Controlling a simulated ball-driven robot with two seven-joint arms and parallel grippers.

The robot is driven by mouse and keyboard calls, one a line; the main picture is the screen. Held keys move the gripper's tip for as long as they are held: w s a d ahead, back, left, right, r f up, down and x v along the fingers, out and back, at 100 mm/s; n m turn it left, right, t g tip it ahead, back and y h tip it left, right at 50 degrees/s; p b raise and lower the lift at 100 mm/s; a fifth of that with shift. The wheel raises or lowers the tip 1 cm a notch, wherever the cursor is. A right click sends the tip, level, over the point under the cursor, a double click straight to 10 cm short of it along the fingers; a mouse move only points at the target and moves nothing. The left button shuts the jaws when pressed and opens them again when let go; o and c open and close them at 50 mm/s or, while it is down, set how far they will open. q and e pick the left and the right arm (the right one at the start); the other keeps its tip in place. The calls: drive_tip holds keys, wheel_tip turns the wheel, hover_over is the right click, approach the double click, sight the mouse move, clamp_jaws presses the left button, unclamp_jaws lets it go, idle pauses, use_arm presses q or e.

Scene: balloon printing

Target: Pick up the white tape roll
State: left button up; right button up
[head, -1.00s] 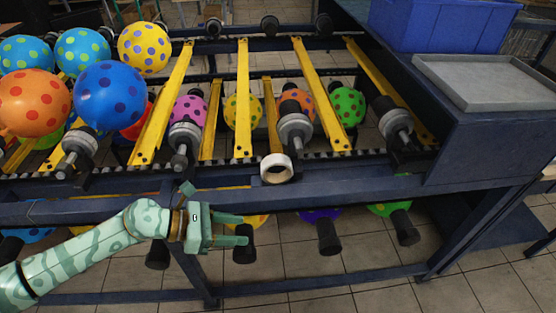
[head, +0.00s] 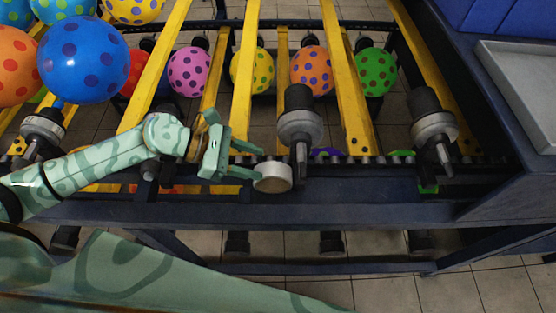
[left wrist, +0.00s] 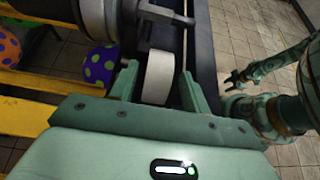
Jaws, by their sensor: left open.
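The white tape roll (head: 273,178) lies at the front beam of the dark blue rack, below a grey-and-black balloon holder. My left gripper (head: 258,160) is open at the roll, its fingers reaching in from the left. In the left wrist view the white tape roll (left wrist: 158,76) stands between the two fingers of my left gripper (left wrist: 160,88). The left finger looks very close to the roll, and a small gap shows at the right one. My right gripper (left wrist: 232,80) is small and dark at the right of the left wrist view, away from the roll.
Black-and-grey holders (head: 300,125) stick out above the roll and to its right. Yellow rails (head: 245,75) and spotted balloons, including a large blue one (head: 82,60), lie behind. A grey tray (head: 525,85) is at the right. Tiled floor shows in front.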

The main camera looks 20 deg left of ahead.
sight(270, 168)
use_arm(q)
drive_tip(key=shift+w+d+f, duration=0.2)
drive_tip(key=shift+d, duration=0.15)
drive_tip(key=x, duration=0.6)
drive_tip(key=shift+s+d+f, duration=0.15)
drive_tip(key=shift+d+f, duration=0.1)
drive_tip(key=shift+f, duration=0.05)
drive_tip(key=c, duration=0.8)
